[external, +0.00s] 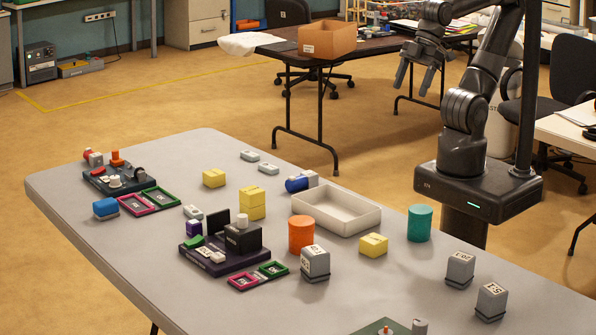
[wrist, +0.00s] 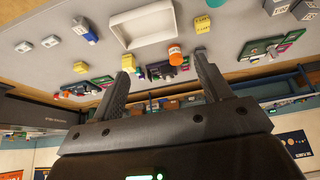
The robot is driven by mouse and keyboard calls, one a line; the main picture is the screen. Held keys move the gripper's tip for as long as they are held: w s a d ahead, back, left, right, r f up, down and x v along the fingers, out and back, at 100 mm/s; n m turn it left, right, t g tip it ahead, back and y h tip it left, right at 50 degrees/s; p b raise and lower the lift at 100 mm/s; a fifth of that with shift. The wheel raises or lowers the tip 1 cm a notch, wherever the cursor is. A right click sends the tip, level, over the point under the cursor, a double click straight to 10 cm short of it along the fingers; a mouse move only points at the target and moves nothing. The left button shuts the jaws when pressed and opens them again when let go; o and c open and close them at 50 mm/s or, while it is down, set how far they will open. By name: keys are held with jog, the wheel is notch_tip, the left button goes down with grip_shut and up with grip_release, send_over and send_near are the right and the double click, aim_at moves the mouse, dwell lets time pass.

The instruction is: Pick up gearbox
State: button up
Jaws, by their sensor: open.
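Grey upright blocks with dark bases and printed labels look like gearboxes. One gearbox (external: 315,262) stands in front of the orange cylinder. A second gearbox (external: 460,268) and a third gearbox (external: 490,300), whose label seems to read 5:1, stand at the right of the table. I cannot tell which one the task names. Two grey blocks (wrist: 276,6) also show at the top right of the wrist view. My gripper (external: 413,84) is open and empty, raised beyond the table's far edge and well away from the blocks. Its two fingers (wrist: 163,60) are spread in the wrist view.
The grey table (external: 130,265) holds a white tray (external: 337,224), an orange cylinder (external: 301,234), a teal cylinder (external: 420,223), several yellow blocks (external: 373,245) and a dark assembly base (external: 222,262). A dark table with a cardboard box (external: 327,39) stands behind.

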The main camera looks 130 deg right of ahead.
jog(key=w+a+f+n+g+h, duration=0.2)
jog(key=w+f+n+h, duration=0.7)
jog(key=w+f+n, duration=0.25)
jog(key=n+t+y, duration=1.2)
jog(key=n+t, duration=0.2)
jog(key=n, duration=1.2)
send_near(456, 268)
jog(key=shift+s+d+f, duration=0.1)
jog(key=shift+s+d, duration=0.25)
jog(key=shift+s, duration=0.3)
jog(key=shift+w+a, duration=0.15)
jog(key=shift+w, duration=0.05)
jog(key=w, duration=0.5)
jog(key=shift+w+a, duration=0.2)
jog(key=shift+a, duration=0.2)
jog(key=w, duration=0.2)
jog(key=w+a, duration=0.1)
jog(key=w, duration=0.1)
jog(key=shift+w+a, duration=0.1)
jog(key=shift+w, duration=0.25)
